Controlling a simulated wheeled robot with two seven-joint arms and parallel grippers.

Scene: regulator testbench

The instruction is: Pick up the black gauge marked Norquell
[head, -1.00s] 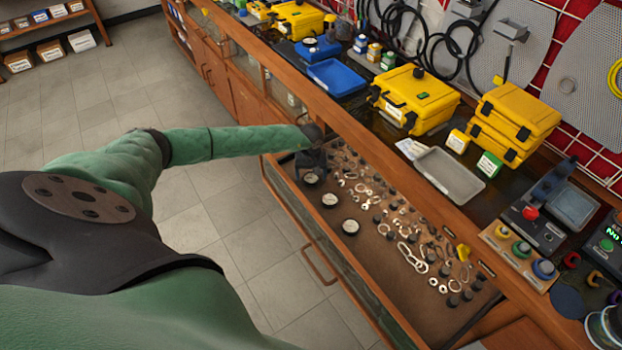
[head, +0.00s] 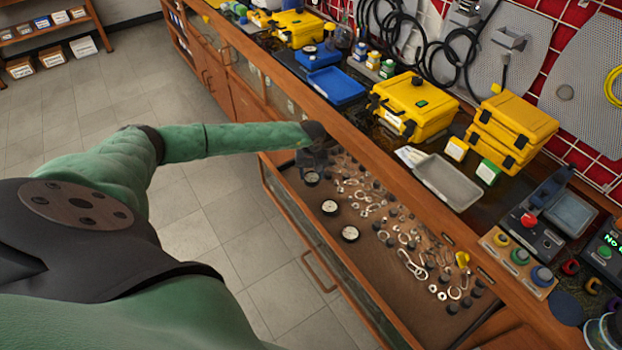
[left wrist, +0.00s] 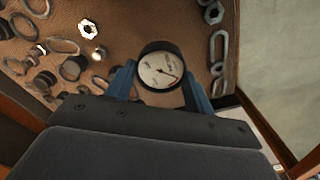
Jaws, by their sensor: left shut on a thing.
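A round black gauge with a white dial (left wrist: 160,68) sits between the two blue fingers of my left gripper (left wrist: 160,85) in the left wrist view. The fingers are shut on its sides. The dial's lettering is too small to read for certain. In the head view my left gripper (head: 314,158) reaches down into the far end of the open drawer, with a gauge (head: 312,178) right at it. Two more black gauges with white dials, one (head: 330,207) and another (head: 350,233), lie nearer in the drawer. My right gripper is not in view.
The open drawer (head: 400,295) holds many loose rings, links and dark fittings beside the gauges. The bench above carries a grey tray (head: 448,181), yellow cases (head: 415,105) and a blue tray (head: 335,85). The floor left of the drawer is clear.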

